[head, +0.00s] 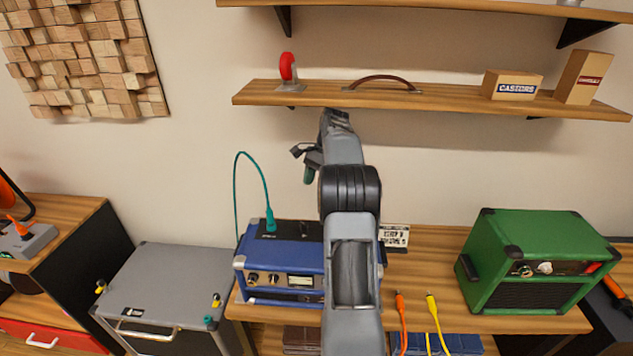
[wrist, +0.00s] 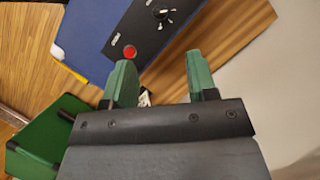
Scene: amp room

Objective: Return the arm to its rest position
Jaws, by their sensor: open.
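My arm reaches up through the middle of the head view, above the wooden table and in front of the wall. My gripper shows in the wrist view (wrist: 160,80) with its two green fingers spread apart and nothing between them. In the head view its green tip (head: 309,174) is partly hidden behind my arm. Below it is the blue amp (head: 265,275), with a teal cable (head: 270,220) plugged into the dark panel on its top. The wrist view shows a dark panel with a knob and a red button (wrist: 130,51) beyond the fingers.
A wooden shelf (head: 440,103) runs behind my arm, bearing a red-wheeled caster (head: 288,68), a leather handle (head: 382,81) and boxes. A green amp (head: 540,258) stands on the table (head: 440,245) at right. Orange (head: 401,315) and yellow (head: 437,320) cables hang at the front. A grey case (head: 165,290) stands left.

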